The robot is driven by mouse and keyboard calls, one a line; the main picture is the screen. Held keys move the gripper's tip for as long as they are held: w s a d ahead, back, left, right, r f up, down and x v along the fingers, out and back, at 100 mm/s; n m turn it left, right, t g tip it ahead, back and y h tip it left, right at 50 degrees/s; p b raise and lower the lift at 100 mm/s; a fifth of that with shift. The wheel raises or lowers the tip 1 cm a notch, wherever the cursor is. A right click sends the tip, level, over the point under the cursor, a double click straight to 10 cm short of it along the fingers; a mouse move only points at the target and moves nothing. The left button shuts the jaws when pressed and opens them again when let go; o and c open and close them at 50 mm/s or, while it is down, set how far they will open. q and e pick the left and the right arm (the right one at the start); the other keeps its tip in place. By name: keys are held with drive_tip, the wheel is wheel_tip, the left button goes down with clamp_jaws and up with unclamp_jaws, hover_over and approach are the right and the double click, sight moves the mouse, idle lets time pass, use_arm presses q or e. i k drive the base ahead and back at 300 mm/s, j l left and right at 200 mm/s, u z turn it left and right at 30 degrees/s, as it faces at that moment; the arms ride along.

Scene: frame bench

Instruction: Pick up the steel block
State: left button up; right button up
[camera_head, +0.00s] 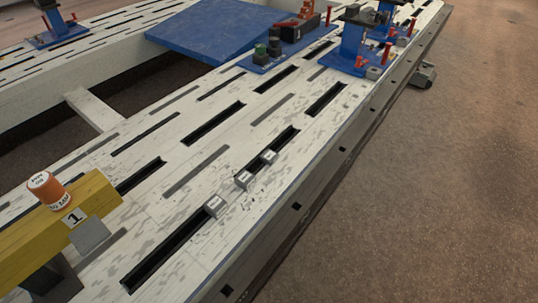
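Three small grey steel blocks sit in a row on the white slotted bench (206,150), along a dark slot near its right edge. The nearest steel block (215,206) is the largest in the picture. The middle steel block (243,180) and the far steel block (269,157) stand close together behind it. The blocks look alike, and I cannot tell which one the task means. Neither of my grippers is in view.
A blue plate (215,32) and blue clamp stands (355,45) are farther back. Bench around the blocks is mostly clear; open floor lies right.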

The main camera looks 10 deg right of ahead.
sight(269, 157)
drive_tip(key=i+l+u, duration=0.15)
drive_tip(key=l, duration=0.35)
drive_tip(key=i+l+u, duration=0.15)
drive_tip(key=l, duration=0.35)
drive_tip(key=i+l+u, duration=0.2)
drive_tip(key=l, duration=0.3)
drive_tip(key=i+l+u, duration=0.15)
drive_tip(key=l, duration=0.4)
drive_tip(key=i+l+u, duration=0.15)
drive_tip(key=l, duration=0.45)
drive_tip(key=l+u, duration=0.15)
drive_tip(key=l, duration=0.4)
